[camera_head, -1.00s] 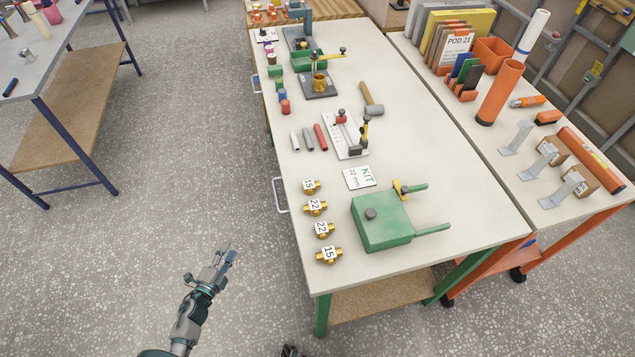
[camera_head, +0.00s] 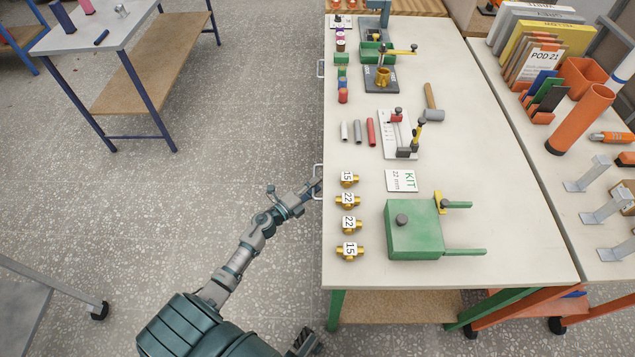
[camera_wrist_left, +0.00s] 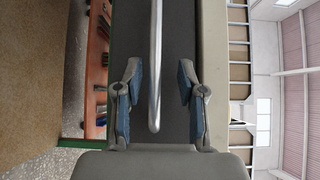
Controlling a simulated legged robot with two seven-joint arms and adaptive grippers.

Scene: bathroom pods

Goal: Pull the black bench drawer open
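The black drawer front (camera_wrist_left: 180,60) shows in the left wrist view as a dark panel below the pale bench top. Its silver bar handle (camera_wrist_left: 155,75) stands out from it. In the head view the handle (camera_head: 318,168) sticks out from the bench's left edge; the drawer front is hidden under the top. My left gripper (camera_head: 314,186) is at this handle. In the left wrist view its blue-padded fingers (camera_wrist_left: 157,100) are open, one each side of the bar, with gaps on both sides. A dark part at the bottom edge, probably my right gripper (camera_head: 305,343), is cut off.
The bench top (camera_head: 470,150) carries brass fittings (camera_head: 348,222), a green block (camera_head: 415,235) and a kit card (camera_head: 401,181) near the left edge. A second handle (camera_head: 321,69) is farther back. Open floor (camera_head: 200,190) lies left of the bench; a grey cart (camera_head: 25,300) stands at lower left.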

